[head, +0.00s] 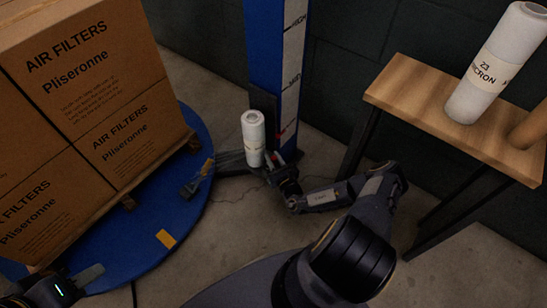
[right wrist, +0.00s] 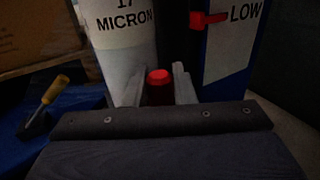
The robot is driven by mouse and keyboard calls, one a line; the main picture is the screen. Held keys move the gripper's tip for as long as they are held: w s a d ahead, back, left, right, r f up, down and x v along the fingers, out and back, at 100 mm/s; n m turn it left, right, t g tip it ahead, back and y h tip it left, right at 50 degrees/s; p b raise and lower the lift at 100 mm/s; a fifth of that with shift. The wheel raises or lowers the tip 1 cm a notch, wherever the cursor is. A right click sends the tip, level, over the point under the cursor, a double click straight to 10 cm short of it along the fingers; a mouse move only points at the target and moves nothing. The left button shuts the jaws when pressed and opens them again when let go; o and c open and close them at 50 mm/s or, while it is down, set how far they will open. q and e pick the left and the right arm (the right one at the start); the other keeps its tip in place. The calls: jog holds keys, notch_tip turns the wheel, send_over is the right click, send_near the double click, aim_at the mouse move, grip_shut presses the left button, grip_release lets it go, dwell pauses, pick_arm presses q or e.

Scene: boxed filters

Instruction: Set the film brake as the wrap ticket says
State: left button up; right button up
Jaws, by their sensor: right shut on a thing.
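A white film roll (head: 253,140) stands upright beside the blue mast (head: 265,60). In the right wrist view the roll (right wrist: 122,55) reads 17 MICRON. The mast's white scale (head: 292,60) shows HIGH and MID in the head view. In the right wrist view a red pointer (right wrist: 208,20) sits level with LOW. My right gripper (right wrist: 158,88) is shut on a red knob (right wrist: 158,76) in front of the roll and mast. My left gripper (head: 88,276) shows partly at the lower left; its jaws are unclear. I see no wrap ticket that I can identify.
Stacked air filter cartons (head: 95,90) stand on a blue turntable (head: 190,215). A wooden bench (head: 420,105) at right holds a roll marked 23 MICRON (head: 495,65). A yellow-handled part (right wrist: 55,90) is left of the mast.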

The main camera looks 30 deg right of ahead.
jog(key=shift+f+n+y+b, duration=0.1)
jog(key=shift+n+y+b, duration=0.3)
jog(key=shift+n+y, duration=0.7)
jog(key=shift+f+n+y+b, duration=0.1)
jog(key=shift+n+y+b, duration=0.4)
jog(key=shift+y, duration=1.1)
jog(key=shift+s+r+n+g+y, duration=0.1)
jog(key=shift+n+g+y, duration=0.2)
jog(key=o, duration=0.7)
jog(key=shift+c, duration=0.2)
jog(key=p+v, duration=0.2)
jog(key=v, duration=0.5)
jog(key=shift+s, duration=0.4)
